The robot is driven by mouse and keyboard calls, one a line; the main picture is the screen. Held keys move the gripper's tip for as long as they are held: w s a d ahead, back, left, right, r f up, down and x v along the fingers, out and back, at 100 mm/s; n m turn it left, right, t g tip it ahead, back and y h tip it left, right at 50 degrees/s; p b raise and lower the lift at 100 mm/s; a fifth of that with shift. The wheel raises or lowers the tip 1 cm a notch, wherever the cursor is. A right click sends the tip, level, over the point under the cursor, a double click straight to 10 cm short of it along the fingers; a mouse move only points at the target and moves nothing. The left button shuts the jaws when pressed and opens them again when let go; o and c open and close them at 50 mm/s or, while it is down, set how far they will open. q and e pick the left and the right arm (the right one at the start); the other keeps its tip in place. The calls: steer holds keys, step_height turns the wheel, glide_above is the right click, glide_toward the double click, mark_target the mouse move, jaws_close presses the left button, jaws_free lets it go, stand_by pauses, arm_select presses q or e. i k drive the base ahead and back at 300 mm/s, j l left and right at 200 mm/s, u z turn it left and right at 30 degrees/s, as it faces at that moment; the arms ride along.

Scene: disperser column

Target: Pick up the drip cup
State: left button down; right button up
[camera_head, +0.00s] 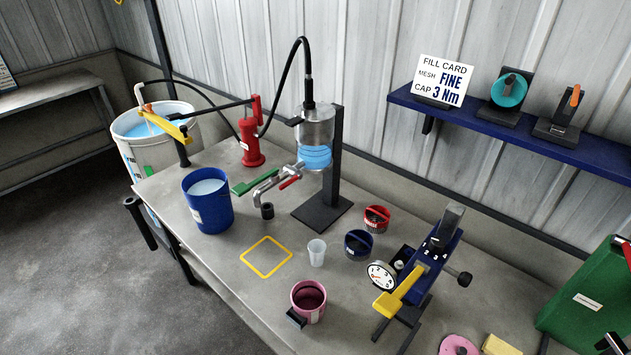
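No cup bears a readable drip cup label. A small translucent white cup (317,252) stands upright on the grey bench, in front of the column stand. A pink cup (308,301) with a dark grip on its side stands nearer the bench's front edge, and its inside looks dark. A small black cylinder (267,211) sits below the spout of the column tap (277,182). No gripper is near any of these. A dark shape (613,344) at the bottom right edge may be part of my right gripper, but it is cut off. My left gripper does not show.
A blue bucket (208,205) stands left of a yellow square outline (267,257), which is empty. Red (376,219) and blue (358,244) tubs and a gauge tool (415,275) stand right of the white cup. A green case (590,300) is at far right.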

mark_target(317, 247)
steer(key=i+j+z, duration=0.2)
steer(key=j, duration=0.5)
steer(key=i+j+z, duration=0.15)
steer(key=i+j, duration=0.15)
steer(key=j, duration=0.45)
steer(key=i+j+z, duration=0.2)
steer(key=j, duration=0.6)
steer(key=i+j+z, duration=0.15)
steer(key=j, duration=0.65)
steer(key=j+z, duration=0.2)
steer(key=j, duration=0.6)
